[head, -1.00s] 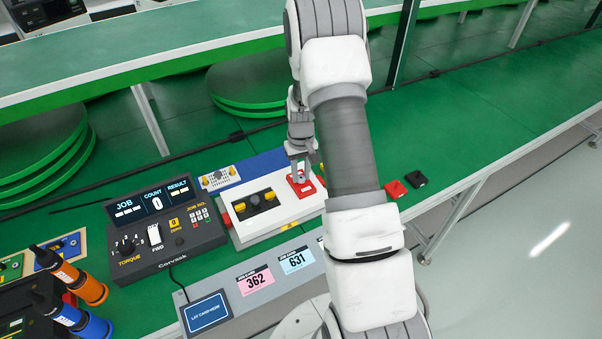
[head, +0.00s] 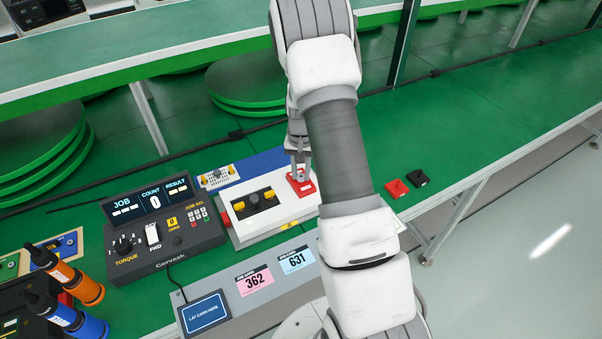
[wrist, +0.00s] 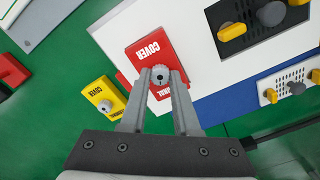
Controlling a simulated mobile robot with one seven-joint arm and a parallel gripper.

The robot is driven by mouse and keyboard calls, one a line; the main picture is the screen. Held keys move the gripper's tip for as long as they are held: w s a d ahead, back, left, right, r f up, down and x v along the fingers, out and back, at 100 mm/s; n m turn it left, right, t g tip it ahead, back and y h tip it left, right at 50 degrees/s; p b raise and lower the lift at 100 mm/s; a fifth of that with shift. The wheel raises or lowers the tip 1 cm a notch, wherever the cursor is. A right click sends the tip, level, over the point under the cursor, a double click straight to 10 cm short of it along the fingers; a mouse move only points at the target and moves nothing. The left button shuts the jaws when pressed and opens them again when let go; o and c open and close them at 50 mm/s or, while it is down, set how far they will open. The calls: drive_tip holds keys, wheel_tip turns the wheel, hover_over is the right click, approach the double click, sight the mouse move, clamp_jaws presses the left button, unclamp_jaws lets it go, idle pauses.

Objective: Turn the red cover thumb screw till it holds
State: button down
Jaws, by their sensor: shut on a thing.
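The red cover (wrist: 150,52) lies on the white fixture (wrist: 199,69), its word COVER readable in the wrist view. It also shows in the head view (head: 308,190), partly behind my gripper. The grey knurled thumb screw (wrist: 159,75) stands at the edge of the red cover. My gripper (wrist: 160,78) is shut on the thumb screw, with one finger on each side of it. In the head view my gripper (head: 300,172) points down at the red cover. My arm hides the area right of it.
A yellow part (wrist: 103,106) with its own screw lies left in the wrist view. The fixture carries a black block with yellow knobs (head: 262,201). A controller (head: 163,234) stands left. A loose red piece (head: 396,188) and a black piece (head: 418,178) lie right on the green table.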

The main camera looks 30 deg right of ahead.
sight(301, 176)
drive_tip(key=m, duration=0.6)
drive_tip(key=shift+m, duration=0.3)
idle(0.4)
drive_tip(key=c, duration=0.6)
unclamp_jaws()
drive_tip(key=shift+r, duration=0.1)
wheel_tip(301, 176, up, 17)
drive_tip(key=shift+r+p, duration=0.1)
drive_tip(key=shift+p, duration=0.35)
